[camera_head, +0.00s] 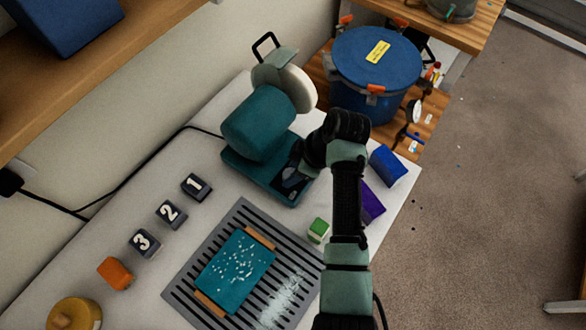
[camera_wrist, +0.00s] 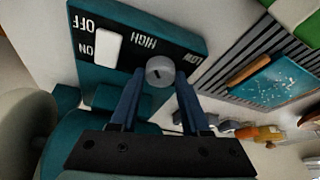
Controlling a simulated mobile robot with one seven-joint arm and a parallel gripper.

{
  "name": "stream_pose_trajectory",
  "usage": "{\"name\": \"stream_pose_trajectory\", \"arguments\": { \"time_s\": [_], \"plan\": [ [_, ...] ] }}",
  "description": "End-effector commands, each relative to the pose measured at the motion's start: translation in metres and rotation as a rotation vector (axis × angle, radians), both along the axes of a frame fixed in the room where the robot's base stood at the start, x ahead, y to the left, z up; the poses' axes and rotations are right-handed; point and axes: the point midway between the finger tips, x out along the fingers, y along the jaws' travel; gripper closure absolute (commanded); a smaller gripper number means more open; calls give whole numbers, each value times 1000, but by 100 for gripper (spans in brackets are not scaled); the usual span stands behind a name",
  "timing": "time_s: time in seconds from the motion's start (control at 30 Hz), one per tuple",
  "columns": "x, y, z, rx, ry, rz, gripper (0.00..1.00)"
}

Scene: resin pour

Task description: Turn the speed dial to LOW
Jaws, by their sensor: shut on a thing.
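The grey round speed dial (camera_wrist: 160,70) sits on the dark control panel (camera_wrist: 140,22) of the teal machine in the wrist view. HIGH is printed beside it and LOW lies further right; the letters appear upside down. A short dark mark shows on the dial's face, but I cannot tell which label it points to. My gripper (camera_wrist: 160,76) is shut on the dial, one blue finger on each side. In the head view the teal machine (camera_head: 258,125) stands on the white table, and my gripper (camera_head: 293,180) is at its base, where my arm hides the dial.
A white switch (camera_wrist: 106,48) is close to the dial, beside OFF and ON. Numbered blocks (camera_head: 170,213), a slotted grey mat (camera_head: 190,285) with a teal tray (camera_head: 236,272), and a green block (camera_head: 318,230) are nearby. A blue-lidded bucket (camera_head: 376,58) stands behind.

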Motion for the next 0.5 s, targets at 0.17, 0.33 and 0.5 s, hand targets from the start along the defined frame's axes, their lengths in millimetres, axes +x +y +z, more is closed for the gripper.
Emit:
{"name": "stream_pose_trajectory", "arguments": {
  "time_s": [0.17,0.33,0.5],
  "plan": [
    [0,0,1,0,1,-8,100],
    [-1,1,2,2,1,-53,100],
    [-2,2,3,3,1,-154,100]
  ]
}}
